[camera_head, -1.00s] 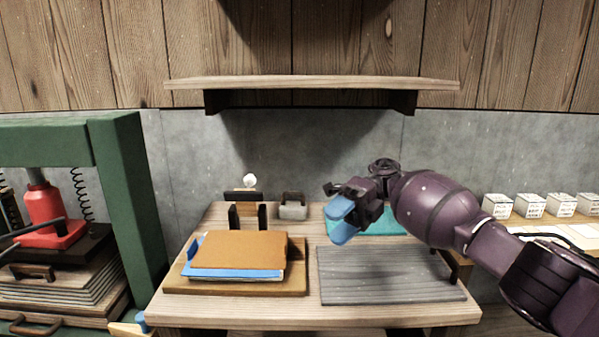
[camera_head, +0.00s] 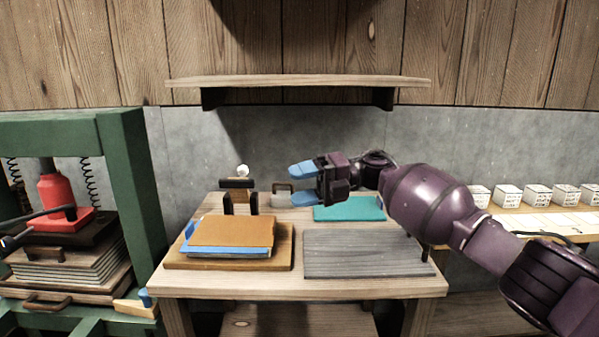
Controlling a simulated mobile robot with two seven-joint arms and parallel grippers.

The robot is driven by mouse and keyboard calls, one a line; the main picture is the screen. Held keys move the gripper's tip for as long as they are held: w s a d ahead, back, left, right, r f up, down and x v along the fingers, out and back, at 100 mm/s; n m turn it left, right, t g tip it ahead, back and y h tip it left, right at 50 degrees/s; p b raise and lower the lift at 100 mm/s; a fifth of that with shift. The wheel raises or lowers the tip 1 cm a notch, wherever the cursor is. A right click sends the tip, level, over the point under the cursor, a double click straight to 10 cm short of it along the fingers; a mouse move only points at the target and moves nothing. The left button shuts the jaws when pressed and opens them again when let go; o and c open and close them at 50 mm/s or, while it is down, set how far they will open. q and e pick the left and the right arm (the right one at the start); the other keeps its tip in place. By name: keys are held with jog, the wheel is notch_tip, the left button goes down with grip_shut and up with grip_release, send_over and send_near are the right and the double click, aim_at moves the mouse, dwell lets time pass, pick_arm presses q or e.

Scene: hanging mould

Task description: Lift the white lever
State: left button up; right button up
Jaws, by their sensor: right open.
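The white lever shows as a small white ball knob (camera_head: 243,170) on top of a dark upright mechanism (camera_head: 238,198) at the back left of the wooden table. The lever's shaft is hard to make out. My right gripper (camera_head: 302,184) is open and empty, with its two blue fingers pointing left, one above the other. It is in the air to the right of the knob, apart from it. A small grey block with a dark handle (camera_head: 283,196) is partly behind the fingers.
A brown and blue stack (camera_head: 232,235) lies on a board at the table's left. A grey slatted mat (camera_head: 365,254) and a teal pad (camera_head: 345,210) are at the right. A wooden shelf (camera_head: 300,82) is above. A green press frame (camera_head: 138,180) stands at left.

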jog(key=a+r+m+t+y, duration=0.3)
jog(key=a+r+t+y, duration=0.1)
jog(key=r, duration=0.1)
jog(key=s+d+f+m+t+h+p, duration=0.3)
jog(key=s+d+f+m+t+h, duration=0.55)
jog(key=m, duration=0.65)
jog(key=s+d+f+m+t+h+p, duration=0.2)
jog(key=s+d+f+m+t+h, duration=0.35)
jog(key=d+f+m+t, duration=0.6)
pick_arm(q)
notch_tip(320, 180, up, 8)
jog(key=t+p, duration=0.1)
jog(key=p, duration=0.2)
jog(key=shift+p, duration=0.4)
pick_arm(e)
jog(key=s+d+f+m+g+h, duration=0.2)
jog(key=s+f, duration=0.4)
jog(key=s, duration=0.4)
jog(key=s+d+f+m+g+h, duration=0.2)
jog(key=s+d+f+m, duration=0.3)
jog(key=s, duration=0.6)
jog(key=s+d+f+m+g+h, duration=0.2)
jog(key=s+d+f+m+g, duration=0.1)
jog(key=s+f, duration=0.5)
jog(key=s+m+g, duration=0.1)
jog(key=s, duration=0.2)
jog(key=shift+s+d+f, duration=0.25)
jog(key=shift+d+f, duration=0.05)
jog(key=shift+d, duration=0.1)
